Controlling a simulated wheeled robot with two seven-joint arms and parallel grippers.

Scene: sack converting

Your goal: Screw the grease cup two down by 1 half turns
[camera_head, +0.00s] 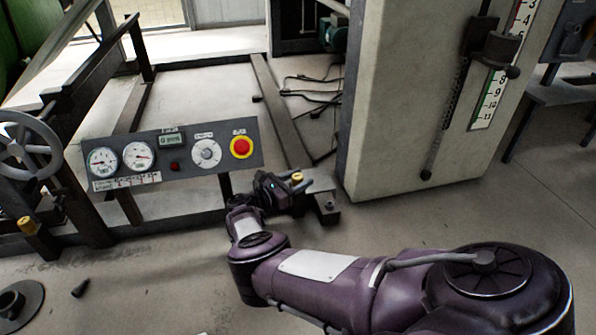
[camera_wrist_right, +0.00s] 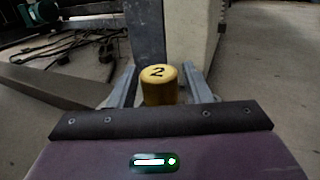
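Grease cup two is a yellow cylinder with a black "2" on its top, seen in the right wrist view (camera_wrist_right: 159,88) and small in the head view (camera_head: 297,177). My right gripper (camera_wrist_right: 160,80) has one finger on each side of the cup. A narrow gap shows between each finger and the cup, so it looks open around it. In the head view my right gripper (camera_head: 300,185) is at the cup above a small metal bracket (camera_head: 327,205), partly hidden by my wrist. The cup's lower part is hidden. My left gripper is in neither view.
A control panel (camera_head: 175,158) with gauges and a red button stands left of my right wrist. A pale column (camera_head: 410,110) with a scale rises close on the right. Another yellow cup (camera_head: 27,226) and a handwheel (camera_head: 28,148) are at far left. Cables (camera_head: 310,90) lie behind.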

